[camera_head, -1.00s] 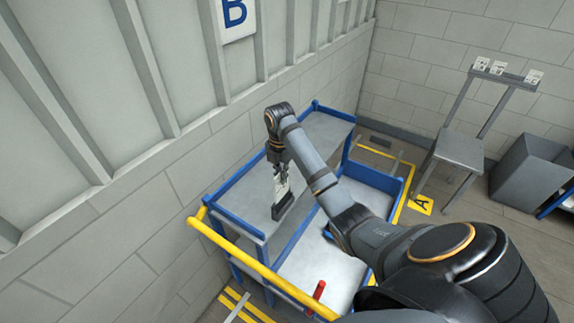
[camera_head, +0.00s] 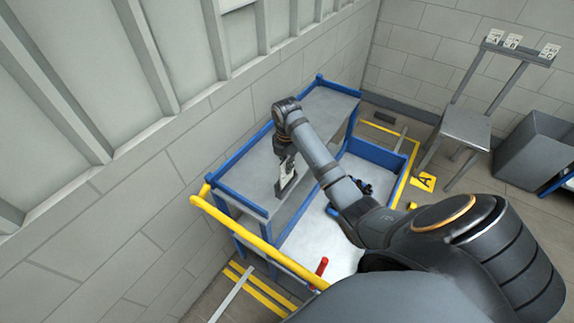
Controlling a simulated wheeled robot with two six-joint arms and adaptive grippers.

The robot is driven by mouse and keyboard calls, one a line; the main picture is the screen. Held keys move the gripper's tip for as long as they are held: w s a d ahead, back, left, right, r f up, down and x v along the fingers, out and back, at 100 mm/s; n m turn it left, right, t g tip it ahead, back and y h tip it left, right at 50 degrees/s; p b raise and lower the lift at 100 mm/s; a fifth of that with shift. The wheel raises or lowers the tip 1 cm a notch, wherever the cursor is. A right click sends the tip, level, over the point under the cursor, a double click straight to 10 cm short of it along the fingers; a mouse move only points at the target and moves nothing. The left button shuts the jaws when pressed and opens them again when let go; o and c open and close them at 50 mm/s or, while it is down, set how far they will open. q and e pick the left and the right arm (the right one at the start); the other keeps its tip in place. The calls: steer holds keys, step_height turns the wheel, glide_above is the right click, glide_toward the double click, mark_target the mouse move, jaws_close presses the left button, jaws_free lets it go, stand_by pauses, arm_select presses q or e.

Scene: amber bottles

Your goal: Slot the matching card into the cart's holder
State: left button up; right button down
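The blue-framed cart (camera_head: 234,183) stands by the wall, with a grey upper shelf and a yellow handle. A dark, block-like holder (camera_head: 289,189) sits at the near edge of the upper shelf. My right gripper (camera_head: 286,168) points down over it. It appears shut on a small white card (camera_head: 288,171); the card's lower end meets the holder, but how deep it sits is unclear. Its lettering cannot be read. My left gripper is not in view.
A grey stand (camera_head: 466,127) at the right bears three white cards (camera_head: 513,41), with a wider gap between the second and third. A grey bin (camera_head: 538,150) is beside it.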

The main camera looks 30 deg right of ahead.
steer(key=shift+w, duration=0.1)
steer(key=shift+f+b, duration=0.5)
steer(key=shift+f, duration=0.8)
steer(key=c, duration=1.4)
jaws_free()
steer(key=shift+c, duration=0.2)
